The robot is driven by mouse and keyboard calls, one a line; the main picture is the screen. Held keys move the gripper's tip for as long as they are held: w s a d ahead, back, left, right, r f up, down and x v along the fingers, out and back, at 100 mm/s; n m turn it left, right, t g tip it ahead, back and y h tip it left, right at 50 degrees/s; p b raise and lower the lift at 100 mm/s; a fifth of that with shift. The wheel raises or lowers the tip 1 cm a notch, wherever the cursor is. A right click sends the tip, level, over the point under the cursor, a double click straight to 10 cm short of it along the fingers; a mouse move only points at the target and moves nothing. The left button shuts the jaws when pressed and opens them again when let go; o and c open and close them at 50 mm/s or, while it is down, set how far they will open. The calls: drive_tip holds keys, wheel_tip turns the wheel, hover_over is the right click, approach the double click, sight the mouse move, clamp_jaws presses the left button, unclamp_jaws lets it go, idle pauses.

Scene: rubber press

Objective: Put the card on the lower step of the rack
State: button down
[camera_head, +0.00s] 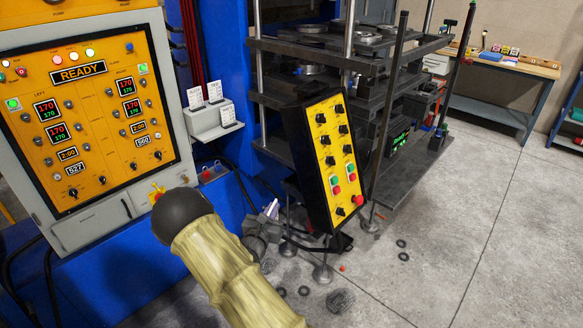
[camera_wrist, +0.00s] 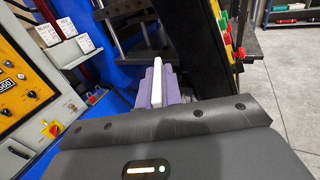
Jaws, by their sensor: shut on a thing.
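The rack (camera_head: 208,133) is a pale two-step holder on the blue press column; it also shows in the wrist view (camera_wrist: 62,56). Two white cards (camera_head: 214,91) stand on its upper step, and another white card (camera_head: 228,115) stands lower at the right. In the wrist view, my gripper (camera_wrist: 156,85) has purple-grey fingers shut on a thin white card (camera_wrist: 157,75), seen nearly edge-on. In the head view, the gripper (camera_head: 271,211) is partly hidden behind my arm, below and right of the rack. The held card is apart from the rack.
A tilted black and yellow button panel (camera_head: 327,150) stands close to the right of my gripper. The control cabinet (camera_head: 85,110) is at the left. Press plates (camera_head: 305,75) are behind. Small rings (camera_head: 402,244) lie on the floor. Open floor is at the right.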

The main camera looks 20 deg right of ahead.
drive_tip(key=s+a+f+n+t+y, duration=0.2)
drive_tip(key=s+a+f+n+y, duration=0.2)
drive_tip(key=f, duration=0.5)
drive_tip(key=s+a+f+n+t+y, duration=0.2)
drive_tip(key=s+a+f+n+y, duration=0.2)
drive_tip(key=s+f+y, duration=0.4)
drive_tip(key=shift+s+a+f+t, duration=0.3)
drive_tip(key=shift+s+a+f, duration=0.45)
drive_tip(key=shift+a, duration=0.1)
